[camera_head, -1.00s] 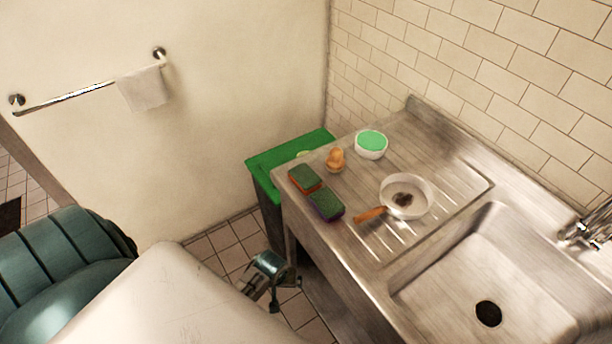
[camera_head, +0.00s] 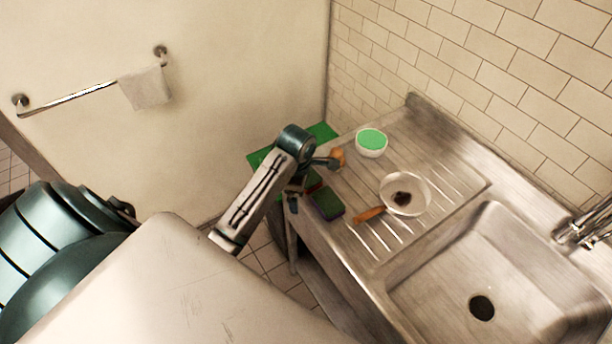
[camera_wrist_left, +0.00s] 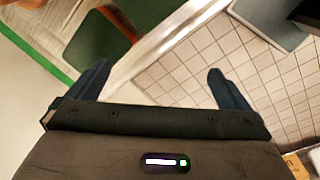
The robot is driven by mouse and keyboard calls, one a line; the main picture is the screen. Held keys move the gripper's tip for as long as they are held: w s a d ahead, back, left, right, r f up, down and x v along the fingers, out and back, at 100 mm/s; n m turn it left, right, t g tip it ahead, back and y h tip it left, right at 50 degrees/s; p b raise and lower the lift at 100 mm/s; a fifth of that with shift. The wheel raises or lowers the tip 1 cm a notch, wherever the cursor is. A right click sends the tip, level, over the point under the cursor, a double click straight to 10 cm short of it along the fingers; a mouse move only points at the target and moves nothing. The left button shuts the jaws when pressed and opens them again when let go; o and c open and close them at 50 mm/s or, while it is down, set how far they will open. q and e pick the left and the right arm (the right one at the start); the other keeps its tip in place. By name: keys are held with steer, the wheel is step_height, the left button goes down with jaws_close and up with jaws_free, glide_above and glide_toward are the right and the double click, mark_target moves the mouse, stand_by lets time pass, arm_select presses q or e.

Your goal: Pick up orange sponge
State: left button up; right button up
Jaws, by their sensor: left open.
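The orange sponge (camera_head: 314,181), with a green scouring top, lies at the left end of the metal draining board. It is mostly hidden behind my left gripper in the head view. My left gripper (camera_head: 309,187) is open and over the left edge of the board, close to this sponge. I cannot tell whether it touches it. In the left wrist view the open fingers (camera_wrist_left: 159,84) have nothing between them; tiled floor and a pale edge show beyond. My right gripper is not in view.
A purple sponge with green top (camera_head: 327,203) lies right beside it. A pan with a brown handle (camera_head: 404,195), a white bowl with green contents (camera_head: 371,142) and a partly hidden orange-brown object (camera_head: 338,157) stand nearby. The sink (camera_head: 482,262) is right; a green bin (camera_head: 321,131) is behind.

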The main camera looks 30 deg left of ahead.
arm_select(q)
steer(key=w+a+n+b, duration=0.1)
steer(key=w+n, duration=0.1)
steer(key=n, duration=0.1)
steer(key=w+a+r+n+b, duration=0.1)
steer(key=w+n, duration=0.2)
steer(key=w+a+r+n+b, duration=0.1)
steer(key=w+n, duration=0.2)
steer(key=shift+w+a+n+g, duration=0.15)
steer(key=shift+n+g, duration=0.15)
steer(key=shift+g, duration=0.1)
steer(key=shift+w+f+p, duration=0.1)
steer(key=shift+f+p, duration=0.2)
steer(key=shift+f, duration=0.65)
steer(key=f+p, duration=0.1)
steer(key=f, duration=0.2)
steer(key=f+p, duration=0.1)
steer(key=shift+w+a+f+p, duration=0.1)
steer(key=shift+w+f+p, duration=0.2)
steer(key=shift+f, duration=0.4)
steer(key=c, duration=0.8)
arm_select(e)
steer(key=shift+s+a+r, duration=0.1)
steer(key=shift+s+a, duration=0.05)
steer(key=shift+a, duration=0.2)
